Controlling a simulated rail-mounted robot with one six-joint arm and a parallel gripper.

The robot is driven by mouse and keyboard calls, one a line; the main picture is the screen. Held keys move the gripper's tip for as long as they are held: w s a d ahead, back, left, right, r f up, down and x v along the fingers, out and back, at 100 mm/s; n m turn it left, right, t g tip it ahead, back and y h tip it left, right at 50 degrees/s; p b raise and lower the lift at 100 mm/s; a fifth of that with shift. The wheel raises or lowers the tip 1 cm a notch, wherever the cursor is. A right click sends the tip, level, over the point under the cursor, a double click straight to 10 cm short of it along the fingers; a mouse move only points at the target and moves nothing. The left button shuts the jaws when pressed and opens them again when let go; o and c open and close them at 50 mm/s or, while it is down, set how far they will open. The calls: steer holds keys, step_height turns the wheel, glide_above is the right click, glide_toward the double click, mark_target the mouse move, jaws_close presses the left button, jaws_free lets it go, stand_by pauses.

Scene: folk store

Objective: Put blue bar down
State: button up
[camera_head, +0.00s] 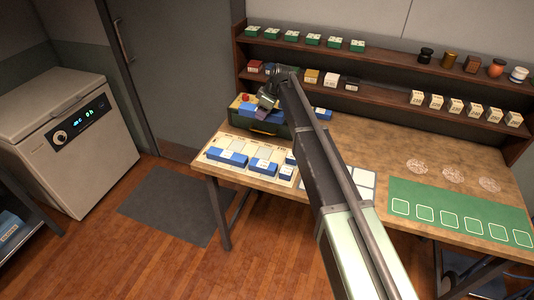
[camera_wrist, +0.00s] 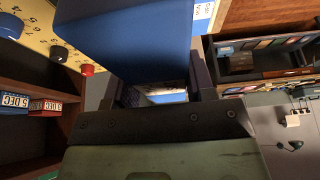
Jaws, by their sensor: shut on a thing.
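Part of the mat is hidden behind my arm.
The green case (camera_head: 259,126) stands behind the mat. Two wooden shelves along the wall hold small boxes and jars (camera_head: 496,67). A green mat with outlined squares (camera_head: 455,212) lies at right. The table's middle right (camera_head: 400,150) is bare. A white appliance (camera_head: 60,130) stands at left.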

mark_target(262, 154)
step_height(262, 154, down, 20)
steer(key=b, duration=1.9)
steer(key=shift+f, duration=0.1)
steer(key=shift+r, duration=0.3)
steer(key=shift+f, duration=0.2)
steer(key=o, duration=1.1)
steer(key=shift+c, duration=0.2)
steer(key=shift+r, duration=0.1)
steer(key=shift+d+r+p, duration=0.1)
steer(key=shift+r+p, duration=0.25)
steer(key=p+v, duration=1)
steer(key=v, duration=0.1)
steer(key=shift+r+p, duration=0.25)
steer(key=shift+p, duration=0.05)
